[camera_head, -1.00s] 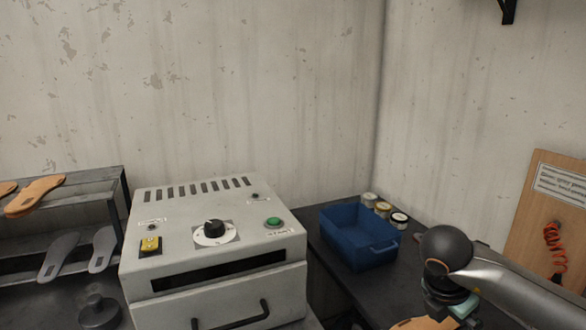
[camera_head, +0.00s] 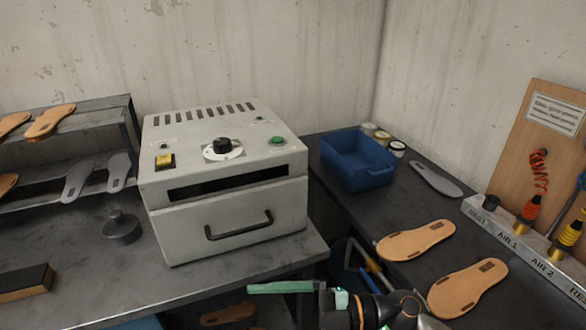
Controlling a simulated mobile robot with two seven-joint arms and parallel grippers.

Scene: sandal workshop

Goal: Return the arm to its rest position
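My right arm comes in at the bottom edge, right of centre. Its gripper (camera_head: 285,288) points left, low in front of the grey bench, with one pale green finger showing. Nothing is seen held in it, but the other finger is not clear, so I cannot tell whether it is open or shut. My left gripper is not in view.
A grey oven (camera_head: 228,190) stands on the bench (camera_head: 90,285). The dark right bench (camera_head: 400,190) bears a blue bin (camera_head: 357,172), two tan soles (camera_head: 415,240), a grey sole (camera_head: 436,179) and an air-tool rail (camera_head: 520,243). Shelves (camera_head: 70,138) hold soles at left.

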